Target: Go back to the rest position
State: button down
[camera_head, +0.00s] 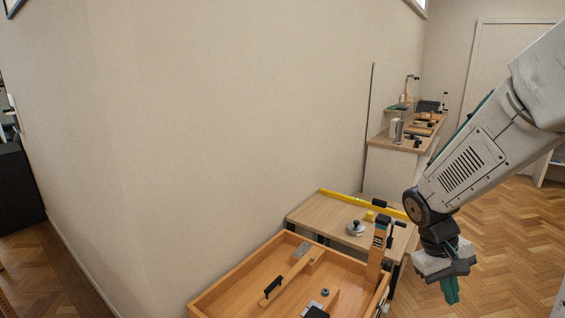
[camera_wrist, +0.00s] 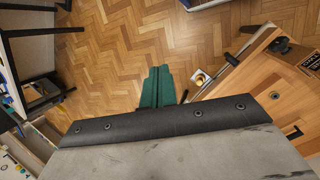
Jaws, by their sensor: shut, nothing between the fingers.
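My gripper (camera_head: 450,289) hangs at the end of my arm on the right of the head view, pointing down. Its green fingers are together with nothing between them. In the wrist view the shut fingers (camera_wrist: 157,88) show over bare parquet. The gripper is to the right of the wooden drawer or tray and apart from it.
A wooden tray (camera_head: 222,291) with several small items sits at the bottom. Behind it is a small table (camera_head: 316,214) with a yellow level (camera_head: 345,197) and a metal weight (camera_head: 355,228). A farther workbench (camera_head: 377,143) stands by the wall. Parquet (camera_head: 510,240) at right is clear.

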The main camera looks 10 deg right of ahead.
jog(key=s+a+r+t+y, duration=0.1)
jog(key=s+a+r+t, duration=0.1)
jog(key=s+a+r, duration=0.3)
jog(key=s+a+r+n+t+y, duration=0.1)
jog(key=s+a+r+t+y, duration=0.1)
jog(key=s+a+r, duration=0.3)
jog(key=shift+a+r+t, duration=0.3)
jog(key=shift+a+r, duration=1.5)
jog(key=shift+a, duration=1.55)
